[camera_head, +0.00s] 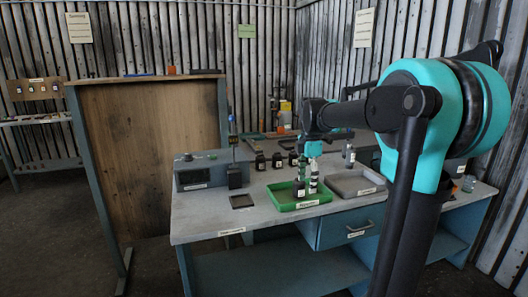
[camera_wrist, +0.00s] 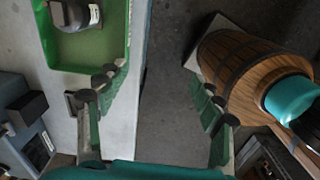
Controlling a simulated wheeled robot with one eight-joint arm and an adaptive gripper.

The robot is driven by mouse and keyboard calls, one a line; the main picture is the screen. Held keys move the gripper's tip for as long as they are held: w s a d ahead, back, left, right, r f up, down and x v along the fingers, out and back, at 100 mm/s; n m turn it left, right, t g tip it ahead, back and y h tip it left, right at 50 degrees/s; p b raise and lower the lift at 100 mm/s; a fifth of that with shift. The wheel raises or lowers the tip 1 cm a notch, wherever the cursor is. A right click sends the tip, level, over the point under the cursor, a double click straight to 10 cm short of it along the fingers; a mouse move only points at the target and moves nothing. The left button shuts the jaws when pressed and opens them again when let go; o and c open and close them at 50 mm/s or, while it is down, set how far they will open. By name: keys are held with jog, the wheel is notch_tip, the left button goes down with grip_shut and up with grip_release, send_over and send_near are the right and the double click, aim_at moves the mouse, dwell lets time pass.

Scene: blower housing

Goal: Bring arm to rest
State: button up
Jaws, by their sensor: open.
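My gripper (camera_wrist: 157,78) is open in the wrist view, its green-padded fingers wide apart with nothing between them. The left finger overlaps the edge of the bench and the green tray; grey floor shows through the gap. In the head view my arm reaches left from the large teal joint, and its teal wrist part (camera_head: 313,149) hangs over the bench near the green tray (camera_head: 288,206). The fingers are too small to make out clearly there. The tray also shows in the wrist view (camera_wrist: 95,50), with a dark bottle (camera_wrist: 75,14) in it.
The bench (camera_head: 215,215) carries several dark bottles, a grey tray (camera_head: 350,184) and a grey box (camera_head: 193,176) at left. A wooden panel (camera_head: 155,150) stands left of it. A wooden barrel (camera_wrist: 240,68) is right of the gripper in the wrist view.

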jog(key=s+d+f+m+t, duration=0.2)
jog(key=s+f+m, duration=0.8)
jog(key=s, duration=0.1)
jog(key=s+d+f+m+t, duration=0.2)
jog(key=s+f+m, duration=0.8)
jog(key=f, duration=0.1)
jog(key=shift+s, duration=0.4)
jog(key=shift+f, duration=0.1)
